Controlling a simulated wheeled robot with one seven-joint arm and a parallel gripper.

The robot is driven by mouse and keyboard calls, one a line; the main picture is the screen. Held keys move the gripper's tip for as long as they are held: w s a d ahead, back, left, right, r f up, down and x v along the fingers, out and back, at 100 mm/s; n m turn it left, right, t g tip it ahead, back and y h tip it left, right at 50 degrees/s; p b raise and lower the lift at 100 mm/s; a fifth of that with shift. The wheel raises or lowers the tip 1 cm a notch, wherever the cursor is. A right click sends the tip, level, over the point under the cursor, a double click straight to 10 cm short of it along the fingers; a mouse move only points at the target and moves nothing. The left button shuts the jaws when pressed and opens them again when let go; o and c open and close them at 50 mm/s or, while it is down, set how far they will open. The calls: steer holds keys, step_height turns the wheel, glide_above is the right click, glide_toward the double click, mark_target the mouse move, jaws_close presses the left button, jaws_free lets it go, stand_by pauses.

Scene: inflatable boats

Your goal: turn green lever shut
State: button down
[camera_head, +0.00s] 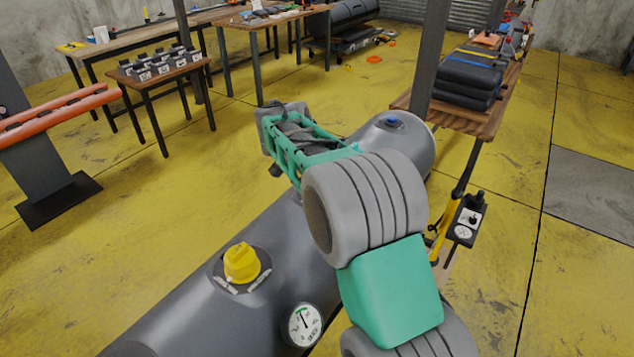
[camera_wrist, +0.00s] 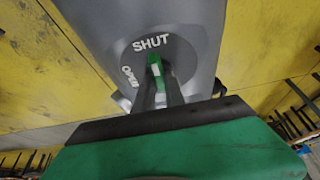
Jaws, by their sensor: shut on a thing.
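The green lever (camera_wrist: 155,64) stands on a round grey plate (camera_wrist: 182,60) in the wrist view. The plate is marked SHUT at the top and OPEN at the left. The lever's visible end points up toward the word SHUT, just below its letters. My gripper (camera_wrist: 158,80) is shut on the lever, with its dark fingers on either side of it. In the head view my arm covers the lever and the fingertips. The plate sits on a grey inflatable tube (camera_head: 190,310), also seen in the wrist view (camera_wrist: 95,20).
A yellow knob (camera_head: 242,262) and a pressure gauge (camera_head: 303,325) are on the nearer tube. A blue valve (camera_head: 394,121) is at its far end. A wooden bench (camera_head: 470,119) and a dark post (camera_head: 430,60) stand behind.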

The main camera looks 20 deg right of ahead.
steer(key=c, duration=1.4)
jaws_free()
steer(key=v, duration=0.7)
steer(key=shift+s+a+r, duration=0.15)
steer(key=shift+a+r, duration=0.05)
steer(key=shift+r, duration=0.15)
